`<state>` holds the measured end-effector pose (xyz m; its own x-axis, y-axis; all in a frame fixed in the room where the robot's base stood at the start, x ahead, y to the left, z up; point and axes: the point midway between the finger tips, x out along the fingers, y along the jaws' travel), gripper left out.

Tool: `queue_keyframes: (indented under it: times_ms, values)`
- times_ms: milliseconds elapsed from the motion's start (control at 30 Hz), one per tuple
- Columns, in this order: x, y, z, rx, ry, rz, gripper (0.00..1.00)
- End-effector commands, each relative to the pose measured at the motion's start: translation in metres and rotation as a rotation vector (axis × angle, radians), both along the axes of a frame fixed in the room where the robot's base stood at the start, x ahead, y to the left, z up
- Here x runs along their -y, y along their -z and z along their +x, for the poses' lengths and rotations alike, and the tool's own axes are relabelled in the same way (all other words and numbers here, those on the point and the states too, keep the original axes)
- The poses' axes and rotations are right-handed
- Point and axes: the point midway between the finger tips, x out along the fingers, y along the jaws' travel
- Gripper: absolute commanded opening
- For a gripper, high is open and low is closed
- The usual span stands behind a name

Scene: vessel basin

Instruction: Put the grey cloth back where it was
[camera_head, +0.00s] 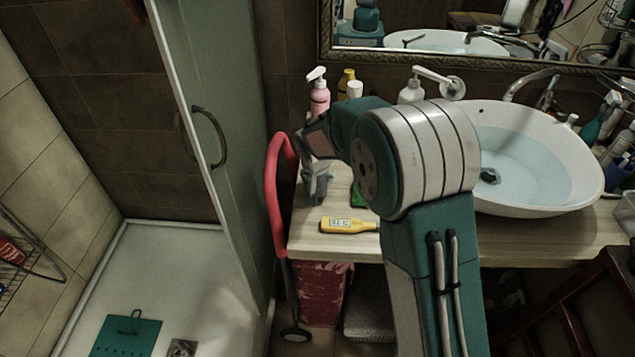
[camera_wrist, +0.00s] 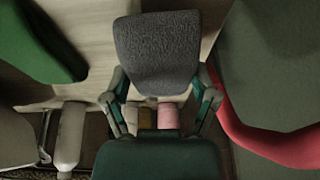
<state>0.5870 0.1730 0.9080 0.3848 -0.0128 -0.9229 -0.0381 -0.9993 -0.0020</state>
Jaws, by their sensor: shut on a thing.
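The grey cloth (camera_wrist: 157,52) fills the upper middle of the wrist view, between the two fingers of my gripper (camera_wrist: 160,95). My gripper is shut on it. In the head view my gripper (camera_head: 317,175) points down over the left end of the wooden counter (camera_head: 305,243). The cloth (camera_head: 316,190) shows there only as a small grey patch below the fingers, and I cannot tell whether it touches the counter.
A yellow bottle (camera_head: 346,225) lies on the counter with a green thing (camera_head: 358,195) behind it. A pink pump bottle (camera_head: 319,97) stands at the back. The basin (camera_head: 530,150) is right. A red curved handle (camera_head: 272,185) and shower door (camera_head: 215,110) are left.

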Motion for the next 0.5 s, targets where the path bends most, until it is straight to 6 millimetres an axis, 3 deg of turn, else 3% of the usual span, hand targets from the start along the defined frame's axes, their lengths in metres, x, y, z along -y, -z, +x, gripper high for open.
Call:
queue_keyframes:
  times_ms: [133,433,467,500]
  values:
    - [0.000,0.021,-0.001,-0.002,-0.001,0.000,0.38]
    - [0.002,0.023,-0.001,-0.002,0.000,0.001,0.38]
    - [0.002,0.023,-0.001,-0.001,0.001,0.001,0.80]
    - [0.002,0.023,-0.001,-0.001,0.001,0.001,0.98]
